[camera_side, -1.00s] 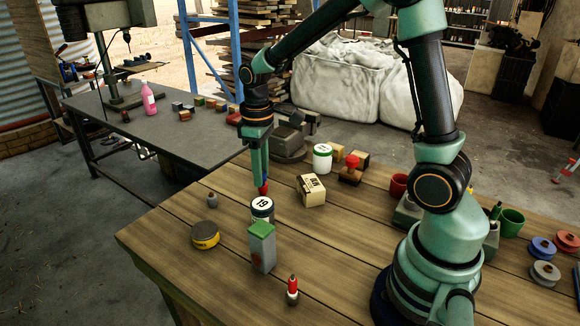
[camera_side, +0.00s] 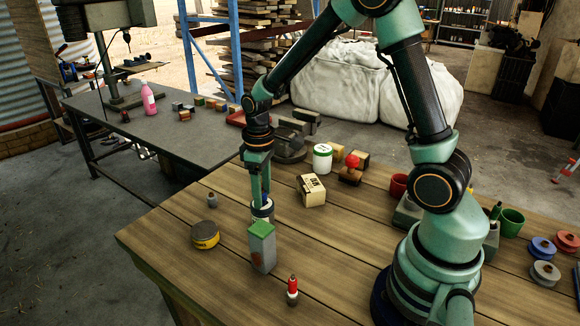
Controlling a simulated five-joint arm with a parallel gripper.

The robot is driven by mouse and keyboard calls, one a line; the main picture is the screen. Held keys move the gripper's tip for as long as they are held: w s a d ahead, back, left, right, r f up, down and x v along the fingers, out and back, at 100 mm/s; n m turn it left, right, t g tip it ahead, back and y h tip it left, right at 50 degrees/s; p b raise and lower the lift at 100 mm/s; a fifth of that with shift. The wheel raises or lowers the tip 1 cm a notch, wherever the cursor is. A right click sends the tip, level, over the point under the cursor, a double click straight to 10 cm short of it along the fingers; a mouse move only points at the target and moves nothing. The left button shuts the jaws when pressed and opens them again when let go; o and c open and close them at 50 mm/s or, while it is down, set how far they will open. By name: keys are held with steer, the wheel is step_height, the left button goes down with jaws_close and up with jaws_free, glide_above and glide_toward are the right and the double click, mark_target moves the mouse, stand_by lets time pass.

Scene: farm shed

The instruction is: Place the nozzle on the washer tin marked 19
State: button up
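The washer tin (camera_side: 262,213) is a white-and-dark round tin standing on the wooden bench, left of centre; its 19 showed on the lid earlier and is now covered by my gripper. My gripper (camera_side: 262,199) points straight down, with its fingertips at the top of this tin. A small blue bit (camera_side: 266,196) shows by the fingertips; it may be part of the nozzle, but most of it is hidden. I cannot tell whether the fingers are closed on it or whether it touches the lid.
A grey box with a green top (camera_side: 262,247) stands close in front of the tin. A yellow tin (camera_side: 205,235) and a small grey piece (camera_side: 213,199) are to the left. A red-tipped bottle (camera_side: 292,289) is in front; a cream box (camera_side: 311,190) is to the right.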

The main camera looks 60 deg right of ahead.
steer(key=shift+r, duration=0.1)
step_height(320, 180, up, 11)
steer(key=s+a+r+m+t, duration=0.3)
steer(key=s+r+t, duration=0.2)
steer(key=s, duration=0.5)
steer(key=shift+s+r+t, duration=0.15)
steer(key=shift+r+t, duration=0.15)
steer(key=shift+r, duration=0.15)
